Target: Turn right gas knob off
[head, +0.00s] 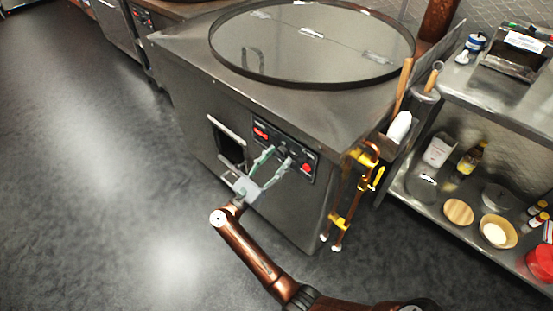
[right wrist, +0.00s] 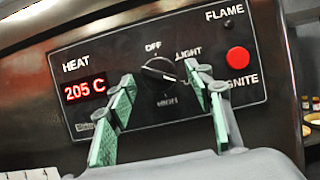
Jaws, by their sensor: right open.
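The black gas knob (right wrist: 159,72) sits on the black control panel (right wrist: 205,108) on the front of the tandoor (head: 175,85). OFF is printed above the knob, LIGHT to its upper right and HIGH below. A pale line crosses the knob's face at a slant; I cannot tell which end is the pointer. My right gripper (head: 277,157) is in front of the panel. In the right wrist view its green-padded fingers (right wrist: 160,78) are open, one on each side of the knob, with nothing between them visibly gripped. Contact cannot be told. My left gripper is not in view.
A red ignite button (right wrist: 238,60) is right of the knob, and a red 205 C display (right wrist: 85,90) is left. A steel shelf (head: 425,205) stands right. The floor (head: 90,200) at left is clear.

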